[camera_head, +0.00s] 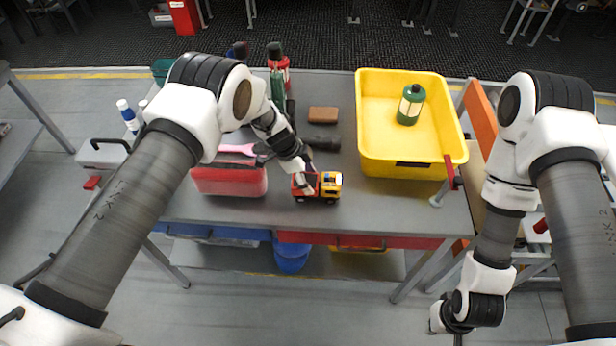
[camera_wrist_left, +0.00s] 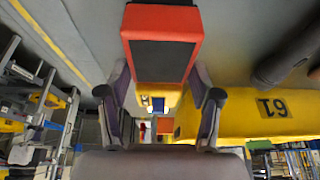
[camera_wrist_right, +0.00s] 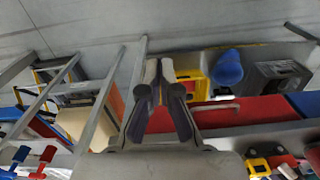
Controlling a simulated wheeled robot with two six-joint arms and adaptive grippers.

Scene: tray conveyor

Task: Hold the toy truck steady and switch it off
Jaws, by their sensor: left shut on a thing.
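The toy truck (camera_head: 329,186), with a yellow cab and red bed, stands on the grey table near its front edge. My left gripper (camera_head: 306,184) is over the truck, shut on it with one finger on either side. In the left wrist view the truck's red bed (camera_wrist_left: 160,22) and part of its yellow cab show between the fingers (camera_wrist_left: 160,85). I cannot make out its switch. My right gripper (camera_wrist_right: 159,66) is empty, with its fingers together. In the head view it hangs at the lower right, off the table's front.
A yellow bin (camera_head: 379,160) holding a green canister (camera_head: 410,104) stands right of the truck. A red box (camera_head: 228,184) is close on the left. A brown block (camera_head: 323,114) and dark cylinder (camera_head: 321,143) lie behind. Bare table lies in front of the bin.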

